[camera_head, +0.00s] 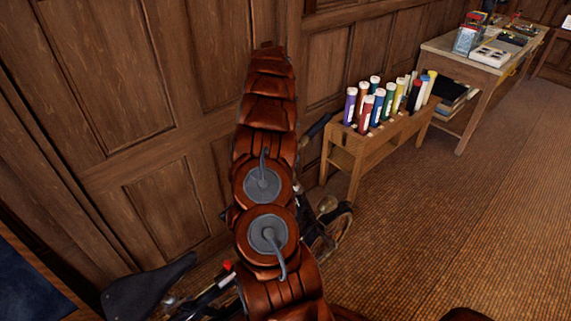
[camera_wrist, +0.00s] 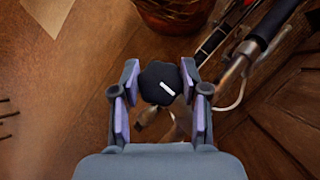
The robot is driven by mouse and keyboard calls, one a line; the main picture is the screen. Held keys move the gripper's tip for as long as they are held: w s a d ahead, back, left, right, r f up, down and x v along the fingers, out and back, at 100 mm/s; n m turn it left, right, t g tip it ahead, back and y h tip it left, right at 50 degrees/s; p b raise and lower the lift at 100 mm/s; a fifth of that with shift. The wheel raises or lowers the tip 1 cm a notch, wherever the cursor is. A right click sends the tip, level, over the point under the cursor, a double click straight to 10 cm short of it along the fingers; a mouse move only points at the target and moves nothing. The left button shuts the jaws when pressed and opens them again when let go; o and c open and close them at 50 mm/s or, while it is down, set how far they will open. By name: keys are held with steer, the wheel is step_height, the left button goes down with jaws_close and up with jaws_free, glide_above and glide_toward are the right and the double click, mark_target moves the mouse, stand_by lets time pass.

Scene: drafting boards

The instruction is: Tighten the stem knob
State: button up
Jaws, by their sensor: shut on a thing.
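The stem knob (camera_wrist: 153,78) is a dark, lobed knob with a short white line on its face, slanting down to the right in the wrist view. My gripper (camera_wrist: 160,88) has one finger on each side of it and is shut on it. The knob sits by the metal tubes of a bicycle (camera_wrist: 238,70). In the head view the bicycle (camera_head: 150,288) stands along the panelled wall, with its saddle at lower left and a wheel right of my arm. My arm hides the knob and my gripper there.
A wooden rack (camera_head: 372,150) of several coloured tubes stands by the wall to the right. A worktable (camera_head: 455,50) with boxes and papers stands beyond it. The ribbed brown floor (camera_head: 450,200) at the right is clear. A dark blue panel (camera_head: 30,285) shows at lower left.

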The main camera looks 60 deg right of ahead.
steer(key=o, duration=1.1)
steer(key=shift+o, duration=0.2)
